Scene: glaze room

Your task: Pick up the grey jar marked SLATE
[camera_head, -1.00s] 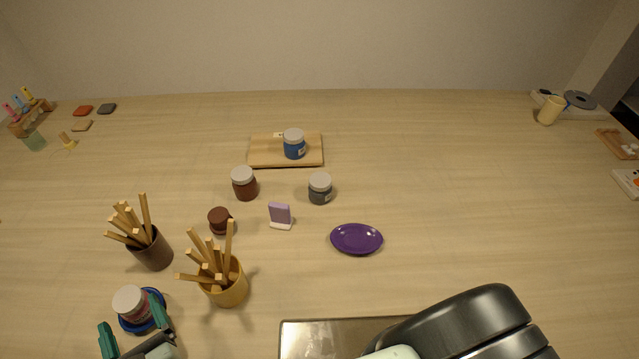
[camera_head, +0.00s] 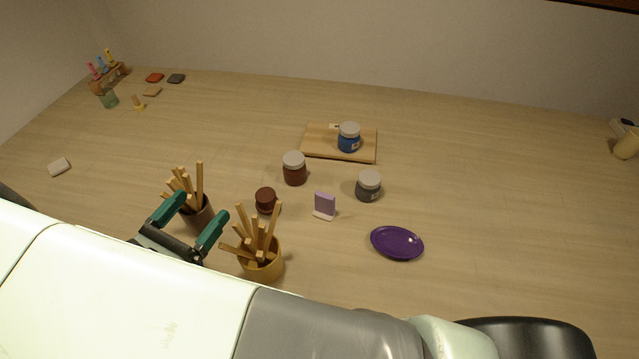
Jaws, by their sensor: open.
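A grey jar (camera_head: 368,187) with a pale lid stands upright on the table, right of the middle. It has a small label, too small to read here. My gripper (camera_head: 193,214), with green fingers, is open at the left, in front of the dark brush cup (camera_head: 199,221). It is well to the left of the grey jar and apart from it. A brown jar (camera_head: 294,170) with a pale lid and a blue jar (camera_head: 348,139) on a wooden board (camera_head: 313,146) stand near the grey jar.
A yellow cup of sticks (camera_head: 262,262), a small dark red pot (camera_head: 266,200) and a purple card stand (camera_head: 324,206) lie between my gripper and the grey jar. A purple plate (camera_head: 397,243) is in front of the jar. The table right of the jar is clear.

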